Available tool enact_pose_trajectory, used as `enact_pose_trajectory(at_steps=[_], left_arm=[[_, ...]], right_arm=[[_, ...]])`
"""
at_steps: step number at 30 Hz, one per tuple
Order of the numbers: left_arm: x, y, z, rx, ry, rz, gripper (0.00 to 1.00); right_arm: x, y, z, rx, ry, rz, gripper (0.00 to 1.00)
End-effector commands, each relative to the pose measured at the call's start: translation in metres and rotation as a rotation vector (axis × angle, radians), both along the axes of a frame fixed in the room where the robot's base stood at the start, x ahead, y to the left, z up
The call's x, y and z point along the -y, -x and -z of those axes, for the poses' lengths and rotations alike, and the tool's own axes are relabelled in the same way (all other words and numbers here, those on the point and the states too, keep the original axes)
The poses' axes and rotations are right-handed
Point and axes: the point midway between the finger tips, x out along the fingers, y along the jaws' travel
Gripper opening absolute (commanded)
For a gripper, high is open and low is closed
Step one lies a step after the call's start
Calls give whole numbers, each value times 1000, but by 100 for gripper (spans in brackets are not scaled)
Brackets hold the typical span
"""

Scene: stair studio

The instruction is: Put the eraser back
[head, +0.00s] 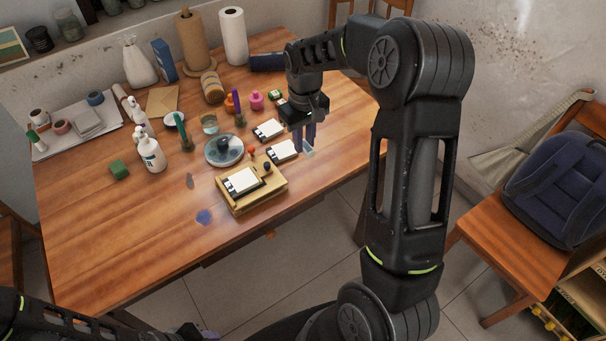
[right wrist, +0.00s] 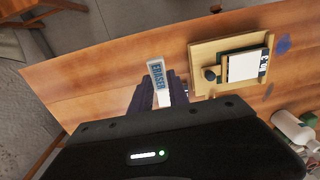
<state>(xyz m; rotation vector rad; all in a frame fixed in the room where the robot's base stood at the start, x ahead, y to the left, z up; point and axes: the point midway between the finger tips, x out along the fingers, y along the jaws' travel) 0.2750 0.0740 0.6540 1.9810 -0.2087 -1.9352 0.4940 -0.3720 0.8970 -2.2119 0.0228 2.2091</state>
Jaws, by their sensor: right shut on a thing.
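The eraser (right wrist: 158,80) is a pale block with a blue side lettered "ERASER"; it sticks out from between the dark fingers of my right gripper (right wrist: 160,95) in the right wrist view. In the head view my right gripper (head: 304,138) is shut on it, and the eraser's pale end (head: 308,151) shows low at the fingers, right of the white-topped cards. I cannot tell whether it touches the table. Only part of my left gripper (head: 195,332) shows at the bottom edge, and its jaws are unclear.
A wooden tray (head: 229,208) with a white-topped card and small knobs stands left of the right gripper. Cards (head: 282,150), a round glass dish (head: 223,150), bottles (head: 150,152) and paper rolls (head: 233,36) crowd the table (head: 110,240). The table's front left is mostly clear.

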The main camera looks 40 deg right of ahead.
Motion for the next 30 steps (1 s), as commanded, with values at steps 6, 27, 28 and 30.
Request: enact_pose_trajectory(at_steps=[6,27,28,30], left_arm=[[0,0,-2,-1,-1,-1,36],[-1,1,-10,-4,-3,-3,36],[-1,1,-11,-5,-3,-3,36],[-1,1,-13,-5,-4,-3,36]], right_arm=[[-1,0,10,-3,-1,0,0],[-1,0,66,-2,0,1,0],[-1,0,69,-3,-1,1,0],[-1,1,78,-3,-1,1,0]])
